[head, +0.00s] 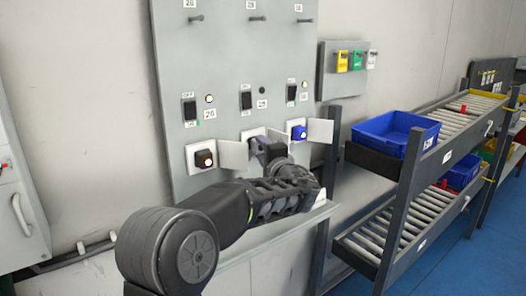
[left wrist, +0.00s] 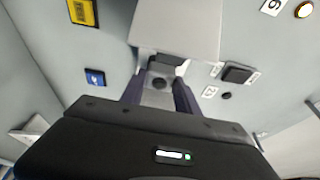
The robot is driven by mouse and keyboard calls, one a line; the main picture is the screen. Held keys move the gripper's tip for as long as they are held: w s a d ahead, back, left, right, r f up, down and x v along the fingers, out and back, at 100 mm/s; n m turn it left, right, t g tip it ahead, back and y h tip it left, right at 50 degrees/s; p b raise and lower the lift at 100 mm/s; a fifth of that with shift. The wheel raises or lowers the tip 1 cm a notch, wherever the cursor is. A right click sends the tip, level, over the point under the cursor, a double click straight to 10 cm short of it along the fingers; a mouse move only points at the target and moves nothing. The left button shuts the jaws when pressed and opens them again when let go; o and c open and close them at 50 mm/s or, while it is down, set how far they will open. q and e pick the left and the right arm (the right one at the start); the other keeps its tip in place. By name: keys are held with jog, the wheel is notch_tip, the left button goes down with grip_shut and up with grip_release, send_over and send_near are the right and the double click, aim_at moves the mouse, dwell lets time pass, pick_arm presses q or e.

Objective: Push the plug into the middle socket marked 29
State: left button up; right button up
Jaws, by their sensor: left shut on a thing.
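The grey panel (head: 230,60) on the wall carries three switches with three sockets below. The gripper and arm hide most of this socket. In the left wrist view my left gripper (left wrist: 160,92) is shut on a grey plug (left wrist: 158,98), with a dark block just beyond it under the open cover (left wrist: 178,30). I cannot tell how deep the plug sits. My right gripper is not in view.
The left socket (head: 203,159) holds a dark plug and the right socket (head: 299,132) a blue one; their covers stand open. A narrow ledge (head: 265,238) runs below the panel. A roller rack with a blue bin (head: 395,133) stands to the right.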

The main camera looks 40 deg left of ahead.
pick_arm(q)
jog(key=shift+w+a, duration=0.1)
jog(key=shift+a, duration=0.15)
jog(key=o, duration=1.3)
jog(key=shift+o, duration=0.2)
jog(key=b+v, duration=0.1)
jog(key=v, duration=0.7)
jog(key=shift+a, duration=0.1)
